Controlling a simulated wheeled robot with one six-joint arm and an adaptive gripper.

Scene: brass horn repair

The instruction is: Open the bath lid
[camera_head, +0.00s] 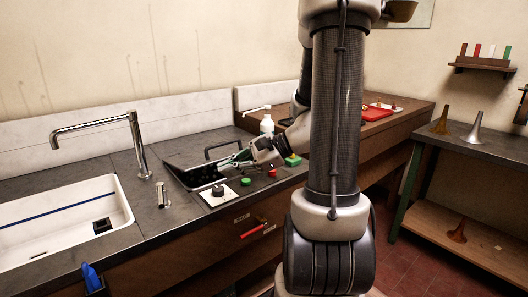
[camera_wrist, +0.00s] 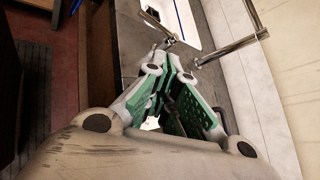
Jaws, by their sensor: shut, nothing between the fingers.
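The bath (camera_head: 190,177) is a dark, rectangular unit set in the grey worktop, right of the sink. A black bar handle (camera_head: 222,143) stands at its back right; I take it to be the lid's handle. I cannot tell clearly whether the lid lies shut. My gripper (camera_head: 224,163), with green finger pads, is low over the bath's right part, in front of the handle. In the wrist view my gripper (camera_wrist: 168,56) has its fingertips together with nothing held. The gripper hides part of the bath, and contact between them cannot be made out.
A control plate with a black knob (camera_head: 218,190) lies in front of the bath, with green and red buttons beside it. A white bottle (camera_head: 267,122) stands behind my gripper. A tall faucet (camera_head: 133,140) and white sink (camera_head: 121,193) are left. A red tray (camera_head: 376,113) lies farther right.

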